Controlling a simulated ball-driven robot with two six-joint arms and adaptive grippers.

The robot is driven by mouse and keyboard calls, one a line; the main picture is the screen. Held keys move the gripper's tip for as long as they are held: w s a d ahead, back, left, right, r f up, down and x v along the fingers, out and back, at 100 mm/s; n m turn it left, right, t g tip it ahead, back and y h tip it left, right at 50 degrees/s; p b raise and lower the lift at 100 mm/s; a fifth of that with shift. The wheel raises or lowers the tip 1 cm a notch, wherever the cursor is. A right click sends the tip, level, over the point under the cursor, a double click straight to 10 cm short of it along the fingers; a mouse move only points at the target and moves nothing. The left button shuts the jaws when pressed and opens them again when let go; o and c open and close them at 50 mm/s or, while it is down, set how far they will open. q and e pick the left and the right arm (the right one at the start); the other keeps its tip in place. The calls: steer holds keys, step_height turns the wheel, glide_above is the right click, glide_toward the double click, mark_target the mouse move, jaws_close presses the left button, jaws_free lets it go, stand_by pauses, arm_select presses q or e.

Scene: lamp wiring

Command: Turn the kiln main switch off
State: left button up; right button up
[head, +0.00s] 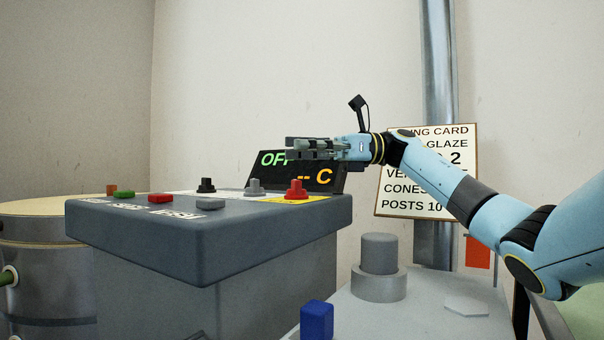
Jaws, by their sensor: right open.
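A grey control box (200,245) stands left of centre. A red knob (296,190) sits on a yellow plate at the right of its top. A grey knob (254,187) and a black knob (206,185) stand to its left. I cannot tell for certain which is the main switch. The dark display (322,180) behind reads green "OF", its end covered by my gripper, and orange "-- C". My right gripper (291,149) is open and empty, reaching left above the red knob, apart from it. My left gripper is not in view.
Red (161,198) and green (124,194) buttons lie on the box's left. A round kiln-like drum (40,250) stands far left. A grey stepped cylinder (379,268) and a blue block (317,319) stand front right. A firing card (430,200) hangs before a metal pipe (439,60).

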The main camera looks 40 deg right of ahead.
steer(key=shift+r, duration=1.8)
